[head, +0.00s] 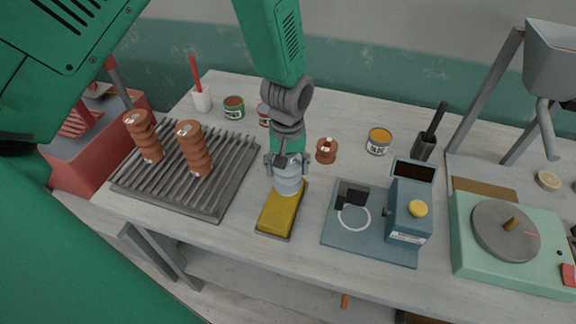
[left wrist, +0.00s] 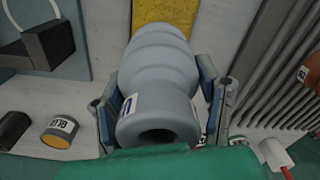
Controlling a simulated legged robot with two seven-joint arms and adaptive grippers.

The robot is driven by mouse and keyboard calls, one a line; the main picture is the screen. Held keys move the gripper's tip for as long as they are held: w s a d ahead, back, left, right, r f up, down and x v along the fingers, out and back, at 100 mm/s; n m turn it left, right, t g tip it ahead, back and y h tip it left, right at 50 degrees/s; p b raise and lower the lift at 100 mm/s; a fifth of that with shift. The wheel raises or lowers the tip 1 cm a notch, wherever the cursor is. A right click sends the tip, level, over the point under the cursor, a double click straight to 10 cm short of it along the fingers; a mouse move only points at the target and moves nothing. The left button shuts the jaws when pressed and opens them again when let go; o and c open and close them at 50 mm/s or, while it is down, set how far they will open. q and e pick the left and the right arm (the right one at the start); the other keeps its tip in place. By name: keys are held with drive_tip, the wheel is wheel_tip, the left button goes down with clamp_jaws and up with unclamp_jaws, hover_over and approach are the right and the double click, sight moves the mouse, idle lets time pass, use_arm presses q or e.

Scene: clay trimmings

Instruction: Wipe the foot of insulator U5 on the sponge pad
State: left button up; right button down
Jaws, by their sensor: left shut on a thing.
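My left gripper (head: 287,162) is shut on a pale grey ribbed insulator (head: 288,186), held roughly upright. The insulator also shows in the left wrist view (left wrist: 162,65) between the two fingers, with a blue-and-white label too small to read and a round hole in its near end. The yellow sponge pad (head: 282,213) lies in a dark tray on the table, and the insulator's lower end is over its far end. I cannot tell whether the foot touches the sponge. The sponge also shows in the left wrist view (left wrist: 165,10). My right gripper is not in view.
Two brown insulators stand on a ribbed grey rack (head: 233,193) at left. A brown spool-shaped piece (head: 326,151) and a yellow-topped tin (head: 379,141) stand behind. A blue device (head: 408,212) and a green turntable unit (head: 510,250) stand at right. A red-handled brush cup (head: 201,99) is far left.

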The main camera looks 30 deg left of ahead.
use_arm(q)
drive_tip(key=shift+s+d+p, duration=0.3)
drive_tip(key=shift+s+p, duration=0.05)
drive_tip(key=shift+s, duration=0.9)
drive_tip(key=shift+s+d+p, duration=0.35)
drive_tip(key=shift+s, duration=0.95)
drive_tip(key=shift+s+d+p, duration=0.3)
drive_tip(key=shift+s+p, duration=0.05)
drive_tip(key=shift+s, duration=0.9)
drive_tip(key=shift+w+a, duration=0.25)
drive_tip(key=shift+w, duration=1)
drive_tip(key=shift+w+a, duration=0.25)
drive_tip(key=shift+w, duration=0.65)
drive_tip(key=shift+w+a, duration=0.2)
drive_tip(key=shift+w, duration=0.75)
drive_tip(key=shift+w+a, duration=0.25)
drive_tip(key=shift+w, duration=0.65)
drive_tip(key=shift+r, duration=0.15)
drive_tip(key=shift+r, duration=3.4)
